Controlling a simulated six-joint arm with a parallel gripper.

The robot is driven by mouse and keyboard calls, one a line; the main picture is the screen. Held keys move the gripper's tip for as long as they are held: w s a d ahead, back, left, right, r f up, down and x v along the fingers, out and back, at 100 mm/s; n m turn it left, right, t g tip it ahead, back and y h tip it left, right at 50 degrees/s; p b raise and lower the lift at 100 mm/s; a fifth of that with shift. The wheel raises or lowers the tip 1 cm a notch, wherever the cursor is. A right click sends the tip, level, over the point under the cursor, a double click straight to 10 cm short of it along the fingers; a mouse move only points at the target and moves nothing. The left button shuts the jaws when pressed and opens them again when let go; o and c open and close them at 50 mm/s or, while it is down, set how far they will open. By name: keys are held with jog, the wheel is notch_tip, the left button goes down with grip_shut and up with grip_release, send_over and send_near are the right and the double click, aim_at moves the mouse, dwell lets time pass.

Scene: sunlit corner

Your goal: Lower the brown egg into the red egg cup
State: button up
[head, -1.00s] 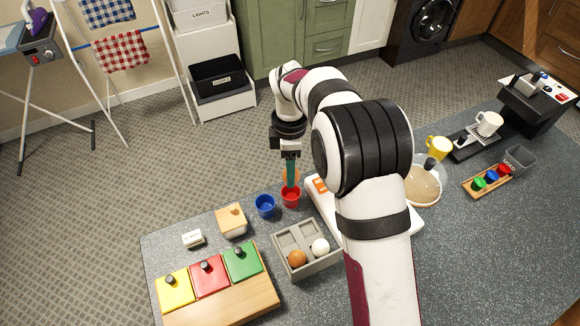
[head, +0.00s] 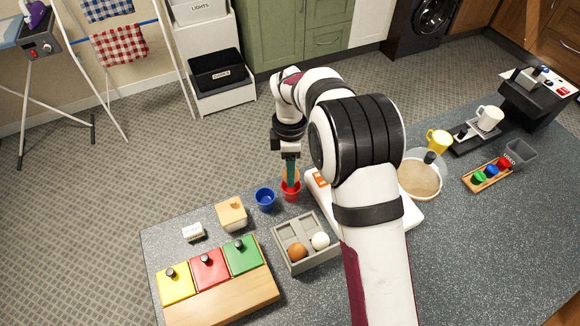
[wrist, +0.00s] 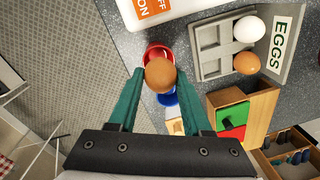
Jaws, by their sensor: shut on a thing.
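My gripper (head: 290,174) is shut on a brown egg (wrist: 160,75), held between the two green fingertips. I cannot tell whether the egg touches the cup. A blue egg cup (head: 265,199) stands empty just left of the red one.
A grey egg box (head: 283,262) with another brown egg (head: 297,251) and a white egg (head: 320,241) is near the cups. A white appliance (wrist: 165,12) stands close beside the red cup. A wooden block (head: 231,214) and colored lidded boxes (head: 209,271) lie to the left.

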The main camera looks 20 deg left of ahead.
jog(key=o, duration=0.9)
notch_tip(320, 180, up, 16)
jog(key=w, duration=0.1)
jog(key=s+d+r+m, duration=0.4)
jog(key=s+d+m, duration=0.2)
jog(key=d+m, duration=0.4)
jog(key=s+d+f+m, duration=0.2)
jog(key=s+d+m, duration=0.2)
jog(key=s+m, duration=0.2)
jog(key=s+d+f+m+y, duration=0.1)
jog(key=s+d+f+m, duration=0.1)
jog(key=s+d+m, duration=0.2)
jog(key=s+d+f+m+y, duration=0.1)
jog(key=s+d+f+m, duration=0.2)
jog(key=s+m, duration=0.5)
jog(key=s+d, duration=0.1)
jog(key=s, duration=0.2)
jog(key=shift+t, duration=0.4)
